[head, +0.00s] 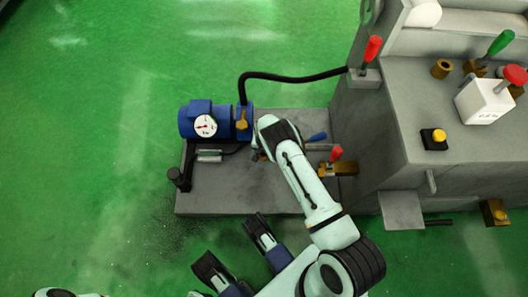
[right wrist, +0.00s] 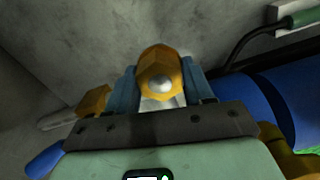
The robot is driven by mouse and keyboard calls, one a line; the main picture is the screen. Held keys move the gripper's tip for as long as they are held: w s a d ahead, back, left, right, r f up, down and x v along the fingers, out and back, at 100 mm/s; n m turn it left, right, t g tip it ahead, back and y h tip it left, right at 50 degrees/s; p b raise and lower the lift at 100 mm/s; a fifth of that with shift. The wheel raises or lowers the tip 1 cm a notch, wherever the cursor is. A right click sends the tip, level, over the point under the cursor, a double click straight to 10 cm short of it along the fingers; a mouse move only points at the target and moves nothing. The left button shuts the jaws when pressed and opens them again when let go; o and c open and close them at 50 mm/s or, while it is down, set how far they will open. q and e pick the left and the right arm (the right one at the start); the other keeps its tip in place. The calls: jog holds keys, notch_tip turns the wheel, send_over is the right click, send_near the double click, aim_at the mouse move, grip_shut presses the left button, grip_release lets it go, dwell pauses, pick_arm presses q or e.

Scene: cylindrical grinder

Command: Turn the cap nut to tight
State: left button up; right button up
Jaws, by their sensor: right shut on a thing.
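The cap nut (right wrist: 157,66), a brass-coloured hexagonal piece with a pale round centre, fills the middle of the right wrist view. My right gripper (right wrist: 162,90) is shut on it, one blue-grey finger on each side. In the head view my right arm reaches over the grey base plate and its wrist hides the nut and the fingertips. My left gripper (head: 233,250) is open and empty at the bottom of the head view, in front of the plate and apart from everything.
A blue pump motor (head: 195,119) with a white dial gauge (head: 205,126) stands left of my right wrist. A black hose (head: 290,78) arches to the grey machine (head: 365,130) on the right. A red-handled valve (head: 337,160) is close to my right forearm. Green floor at left is free.

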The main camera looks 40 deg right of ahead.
jog(key=shift+m, duration=0.4)
jog(key=m, duration=0.3)
jog(key=shift+m, duration=0.4)
jog(key=m, duration=0.3)
jog(key=shift+m, duration=0.3)
jog(key=m, duration=0.3)
jog(key=shift+m, duration=2.1)
jog(key=o, duration=1)
jog(key=shift+c, duration=0.2)
pick_arm(q)
jog(key=w+d+r+t+p, duration=0.1)
jog(key=w+r+p, duration=0.3)
jog(key=w, duration=0.4)
jog(key=shift+r+m+t, duration=0.3)
jog(key=shift+r+t, duration=0.15)
jog(key=shift+t, duration=0.45)
pick_arm(e)
notch_tip(320, 180, up, 14)
jog(key=shift+f, duration=0.25)
